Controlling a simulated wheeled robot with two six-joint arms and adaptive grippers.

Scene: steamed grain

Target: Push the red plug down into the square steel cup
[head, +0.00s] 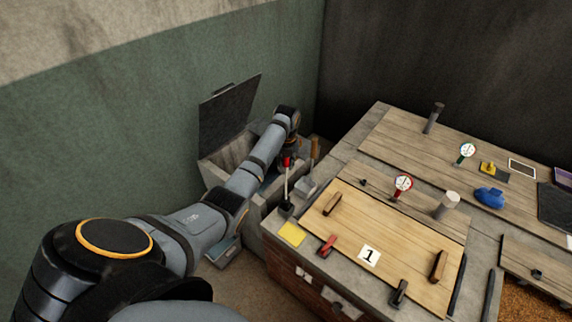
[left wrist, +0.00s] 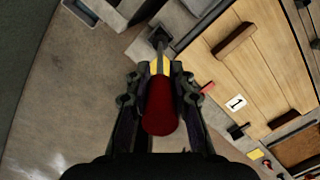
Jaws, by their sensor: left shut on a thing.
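The red plug (head: 286,161) is held in my left gripper (head: 289,156), above the left edge of the bench. In the left wrist view the red plug (left wrist: 160,105) lies between the two fingers of the left gripper (left wrist: 159,80), which are shut on it. A thin pale rod (head: 286,187) runs down below the plug. A small dark square-edged piece (head: 286,209), perhaps the steel cup, sits at the rod's lower end; a similar dark piece shows beyond the fingertips in the left wrist view (left wrist: 158,38). Whether the rod enters it I cannot tell. My right gripper is out of view.
A wooden board (head: 385,240) with handles and a card marked 1 covers the bench's near part. A yellow card (head: 292,234) lies at its left corner. Gauges (head: 403,184) stand farther back. An open grey bin (head: 212,170) with raised lid is behind my left arm.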

